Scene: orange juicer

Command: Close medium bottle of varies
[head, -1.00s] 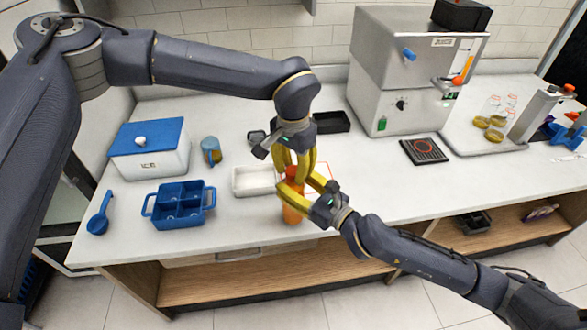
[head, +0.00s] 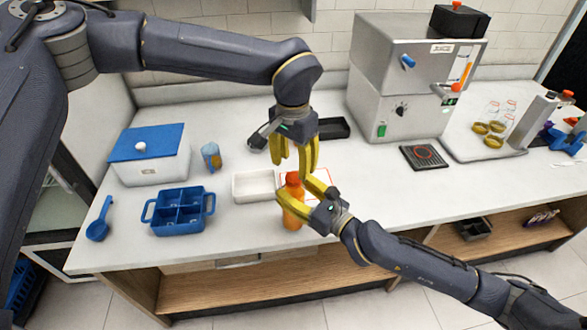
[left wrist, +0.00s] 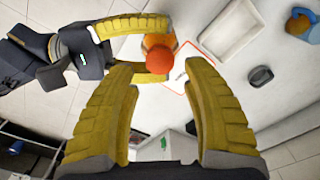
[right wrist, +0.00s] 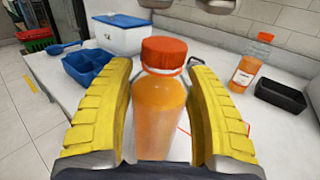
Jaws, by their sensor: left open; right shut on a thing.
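The orange juice bottle (head: 292,213) stands upright near the front edge of the counter, with an orange-red cap (head: 292,179) on its neck. In the right wrist view the cap (right wrist: 164,53) sits level on the bottle (right wrist: 160,115), with a thin pale ring just below it. My right gripper (head: 297,192) is shut around the bottle's upper body from the right. My left gripper (head: 293,166) is open and empty just above the cap, fingers pointing down. In the left wrist view the cap (left wrist: 160,61) lies beyond the open fingertips. I cannot tell how tight the cap is.
A white tray (head: 239,197) lies close left of the bottle. A blue divided caddy (head: 178,229), blue scoop (head: 98,222) and blue-lidded ice box (head: 150,172) stand further left. The juicer (head: 397,110) and a black tray (head: 333,136) are behind.

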